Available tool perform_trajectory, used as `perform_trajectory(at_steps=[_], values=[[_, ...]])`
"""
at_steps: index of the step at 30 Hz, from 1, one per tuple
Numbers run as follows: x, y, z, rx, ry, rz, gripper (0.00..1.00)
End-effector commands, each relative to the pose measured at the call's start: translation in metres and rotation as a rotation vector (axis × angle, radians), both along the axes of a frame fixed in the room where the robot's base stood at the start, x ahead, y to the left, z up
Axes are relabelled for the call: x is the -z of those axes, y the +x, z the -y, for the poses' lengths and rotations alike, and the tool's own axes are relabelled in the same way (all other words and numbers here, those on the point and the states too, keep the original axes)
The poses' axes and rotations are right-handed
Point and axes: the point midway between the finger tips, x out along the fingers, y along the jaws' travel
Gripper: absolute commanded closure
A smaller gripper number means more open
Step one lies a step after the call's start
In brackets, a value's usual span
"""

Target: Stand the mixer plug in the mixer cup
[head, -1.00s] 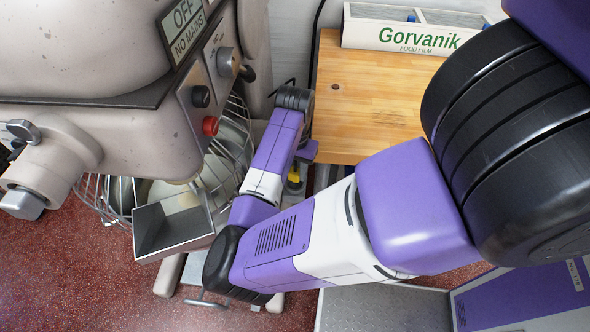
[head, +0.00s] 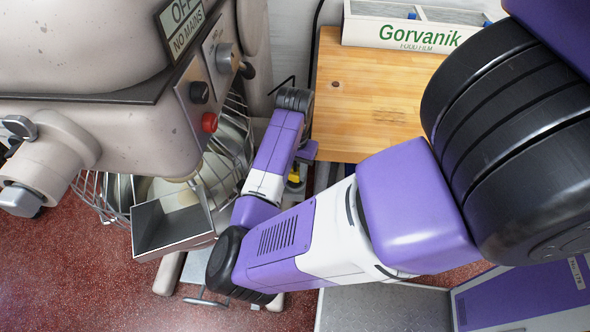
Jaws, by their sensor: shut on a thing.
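My gripper (head: 298,168) is mostly hidden behind my own forearm and wrist, low beside the near left edge of the wooden table. Its fingertips do not show clearly. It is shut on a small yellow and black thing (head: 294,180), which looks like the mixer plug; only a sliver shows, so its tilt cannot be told. The big beige mixer (head: 105,130) stands at the left. I cannot make out the mixer cup; it may be hidden behind my arm.
A wooden table (head: 365,105) bears a white Gorvanik food film box (head: 405,35) at its back; its middle is clear. A metal chute (head: 172,228) and wire guard (head: 235,120) jut from the mixer, left of my arm. Red speckled floor (head: 90,275) is open at lower left.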

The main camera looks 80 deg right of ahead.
Motion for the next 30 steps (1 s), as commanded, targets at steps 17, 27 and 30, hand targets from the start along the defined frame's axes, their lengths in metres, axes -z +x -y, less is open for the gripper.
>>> perform_trajectory(at_steps=[17,27,30], values=[[0.0098,0.0,0.0,0.0,0.0,0.0,0.43],[0.0085,0.0,0.0,0.0,0.0,0.0,0.43],[0.0038,0.0001,0.0,0.0,0.0,0.0,0.43]])
